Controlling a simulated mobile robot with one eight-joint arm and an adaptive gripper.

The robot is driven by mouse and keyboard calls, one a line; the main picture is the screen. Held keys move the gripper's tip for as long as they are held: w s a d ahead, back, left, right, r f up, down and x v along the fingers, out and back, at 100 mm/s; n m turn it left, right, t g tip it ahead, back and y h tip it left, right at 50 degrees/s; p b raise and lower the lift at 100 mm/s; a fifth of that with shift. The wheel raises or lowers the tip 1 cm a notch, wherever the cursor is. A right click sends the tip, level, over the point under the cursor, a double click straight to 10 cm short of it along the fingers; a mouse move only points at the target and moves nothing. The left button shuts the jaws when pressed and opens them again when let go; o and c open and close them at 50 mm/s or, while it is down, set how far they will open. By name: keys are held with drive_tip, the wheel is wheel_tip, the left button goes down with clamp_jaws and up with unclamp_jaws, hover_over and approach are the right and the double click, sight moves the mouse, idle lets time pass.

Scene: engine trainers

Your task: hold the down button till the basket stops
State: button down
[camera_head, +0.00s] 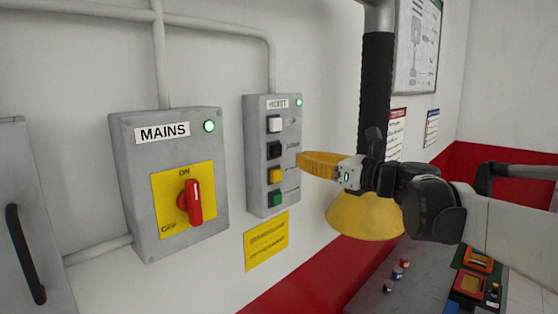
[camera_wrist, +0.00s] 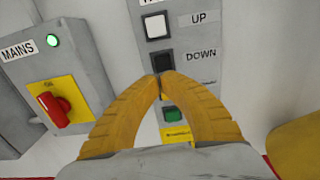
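The grey hoist control box (camera_head: 259,168) hangs on the wall with white, black, yellow and green buttons in a column. The black button (camera_head: 274,149) is labelled DOWN in the wrist view (camera_wrist: 162,61); the white button (camera_wrist: 155,26) above is labelled UP. My gripper (camera_head: 301,160) has yellow fingers, shut with the tips together and nothing seen between them. In the wrist view the fingertips (camera_wrist: 161,77) lie at the black button's lower edge and cover most of the yellow button. I cannot tell whether they touch it. I cannot identify the basket.
The MAINS box (camera_head: 170,185) with a red switch (camera_head: 192,202) at ON and a lit green lamp stands left. A yellow rounded object (camera_head: 366,216) shows behind and below my gripper. A grey bench (camera_head: 405,262) with controls is at lower right.

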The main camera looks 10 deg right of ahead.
drive_tip(key=v, duration=1.2)
drive_tip(key=shift+b, duration=0.3)
idle(0.3)
drive_tip(key=shift+f, duration=0.3)
